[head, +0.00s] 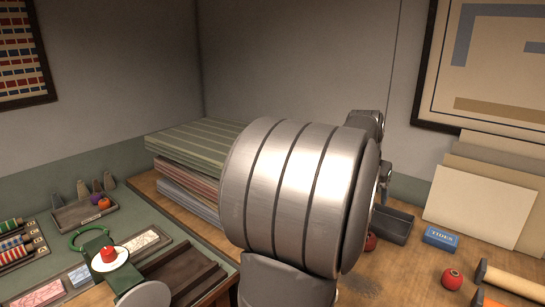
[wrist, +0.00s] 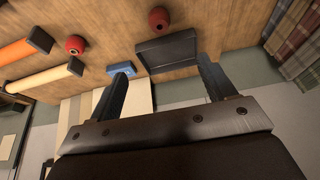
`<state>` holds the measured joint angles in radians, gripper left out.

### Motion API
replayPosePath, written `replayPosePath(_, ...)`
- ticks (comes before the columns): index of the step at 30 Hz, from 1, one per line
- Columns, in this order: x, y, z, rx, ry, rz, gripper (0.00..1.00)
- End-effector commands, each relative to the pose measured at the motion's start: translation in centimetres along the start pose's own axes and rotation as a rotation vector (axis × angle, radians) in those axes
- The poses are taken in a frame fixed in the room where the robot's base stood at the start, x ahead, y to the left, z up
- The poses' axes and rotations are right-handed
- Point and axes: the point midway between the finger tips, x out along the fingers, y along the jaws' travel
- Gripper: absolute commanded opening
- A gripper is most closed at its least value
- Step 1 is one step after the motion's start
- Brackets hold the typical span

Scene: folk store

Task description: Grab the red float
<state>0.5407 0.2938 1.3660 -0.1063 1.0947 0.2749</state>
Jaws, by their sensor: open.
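Two red round things that could be the red float lie on the wooden tabletop. One red ball (head: 452,279) with a dark hole on top sits at the lower right in the head view; it also shows at the upper left in the wrist view (wrist: 75,45). The other red ball (head: 370,242) is mostly hidden behind my arm in the head view, but shows whole at the top of the wrist view (wrist: 159,19). My gripper (wrist: 164,64) is open and empty, its fingers apart on either side of the dark tray in the picture. Both balls are clear of the fingers.
A dark tray (head: 398,224), a blue box (head: 440,238) and rolls (head: 513,279) lie near the balls. Pale boards (head: 478,203) lean at the back right. Left are stacked cloths (head: 180,170), a small tray (head: 87,216) and a red-topped piece (head: 108,254).

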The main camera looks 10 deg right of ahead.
Motion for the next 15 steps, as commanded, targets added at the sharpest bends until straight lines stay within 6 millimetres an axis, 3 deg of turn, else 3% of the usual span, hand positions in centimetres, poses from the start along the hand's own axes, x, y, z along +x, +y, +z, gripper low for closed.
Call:
replayPosePath(8, 0.4, -0.1, 0.0, 0.004, -0.002, 0.002, 0.75)
replayPosePath(15, 6.4, -0.8, -0.5, 0.088, -0.012, 0.040, 0.75)
